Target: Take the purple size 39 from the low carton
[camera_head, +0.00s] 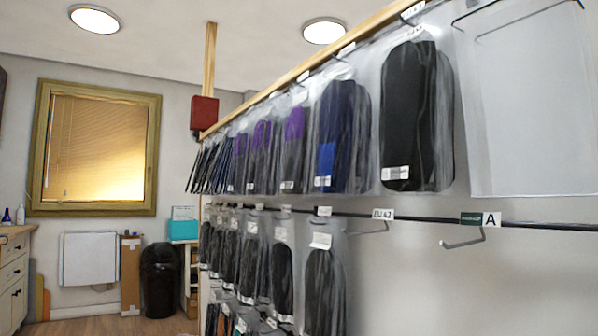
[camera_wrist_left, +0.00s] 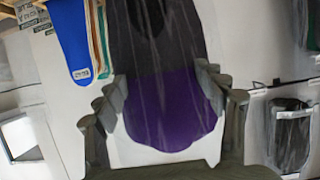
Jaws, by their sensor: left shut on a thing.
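In the left wrist view my left gripper (camera_wrist_left: 163,88) is shut on a black and purple insole (camera_wrist_left: 168,115). Its two jointed fingers lie at either side of the insole's wide purple end, and the dark part runs up toward the top edge. Pale streaks cross it, perhaps a clear bag. I cannot read a size on it. Neither gripper shows in the head view, and my right gripper is in no view. I cannot make out the low carton for certain.
Clear bags with dark, purple and blue insoles (camera_head: 292,140) hang in rows along the right wall. An empty hook (camera_head: 462,243) sticks out below. A tall cardboard box (camera_head: 131,275) and a black bin (camera_head: 160,280) stand at the back. A blue insole (camera_wrist_left: 73,40) shows in the wrist view.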

